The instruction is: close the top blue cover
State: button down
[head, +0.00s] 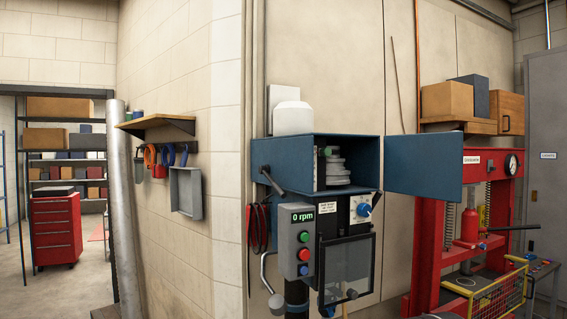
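The blue cover (423,166) is a flat blue panel at the upper right of the drill-press-like machine. It stands open, swung out to the right of the blue housing (285,160). The front of the housing is open, and grey stepped pulleys (337,168) show inside it. My gripper is not in view in the head view.
Below the housing are a grey control box (297,240) reading 0 rpm and a dark-framed clear guard (346,268). A red press (430,240) stands behind and below the cover. A white canister (293,117) sits above the housing. Floor shows at left.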

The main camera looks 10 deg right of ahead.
aim_at(430, 165)
jog(key=l+u, duration=0.25)
jog(key=l, duration=0.3)
jog(key=k+l+u, duration=0.2)
jog(key=l, duration=0.3)
jog(key=l+u, duration=0.2)
jog(key=l, duration=0.35)
jog(key=l+u, duration=0.2)
jog(key=l, duration=0.4)
jog(key=l+u, duration=0.5)
jog(key=l, duration=0.55)
jog(key=i+l, duration=0.1)
jog(key=l, duration=0.25)
jog(key=i+l+u, duration=0.15)
jog(key=l, duration=0.15)
jog(key=i+l, duration=0.1)
jog(key=l, duration=0.25)
